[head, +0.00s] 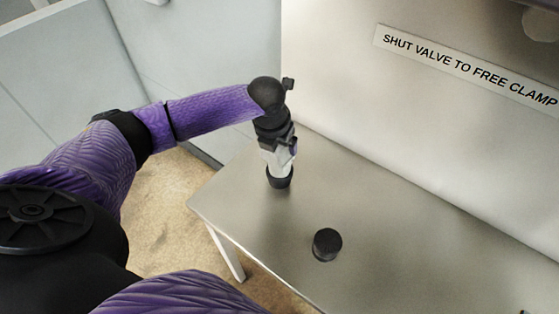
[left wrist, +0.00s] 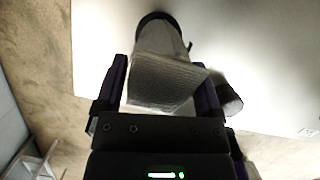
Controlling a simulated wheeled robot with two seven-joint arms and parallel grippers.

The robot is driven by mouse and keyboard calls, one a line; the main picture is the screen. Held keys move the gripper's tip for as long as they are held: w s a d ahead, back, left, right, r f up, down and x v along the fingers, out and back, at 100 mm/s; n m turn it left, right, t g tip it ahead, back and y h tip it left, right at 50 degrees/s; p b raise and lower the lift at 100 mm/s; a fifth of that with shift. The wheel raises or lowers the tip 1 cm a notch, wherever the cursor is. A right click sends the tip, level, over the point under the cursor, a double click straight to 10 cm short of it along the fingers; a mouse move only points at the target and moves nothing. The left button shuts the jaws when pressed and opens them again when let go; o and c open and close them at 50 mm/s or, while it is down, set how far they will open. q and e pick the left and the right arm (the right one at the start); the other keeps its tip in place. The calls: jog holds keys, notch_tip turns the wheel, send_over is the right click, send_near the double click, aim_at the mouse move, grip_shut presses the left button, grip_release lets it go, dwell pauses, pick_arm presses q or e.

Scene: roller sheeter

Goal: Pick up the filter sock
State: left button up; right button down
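The filter sock (left wrist: 165,78), a pale grey mesh sleeve with a black ring at its far end, lies between the two fingers of my left gripper (left wrist: 160,92) in the left wrist view. The fingers stand apart on either side of it; whether they press on it is not clear. In the head view my left gripper (head: 277,140) points down over the table's back left part, with the pale sock (head: 281,163) below it and the black ring (head: 280,180) at or close above the tabletop. My right gripper is not in view.
A short black cylinder (head: 327,244) stands on the steel table (head: 390,255), right of and nearer than the sock. A steel panel with a sign (head: 470,70) rises behind the table. Grey cabinets (head: 190,60) stand at the left. The table's left edge is close to my gripper.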

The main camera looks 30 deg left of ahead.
pick_arm(q)
grip_shut()
jog(key=shift+r, duration=0.1)
notch_tip(320, 180, up, 9)
jog(key=shift+w+p, duration=0.1)
jog(key=shift+p, duration=1.05)
jog(key=shift+r, duration=0.5)
jog(key=shift+f, duration=0.1)
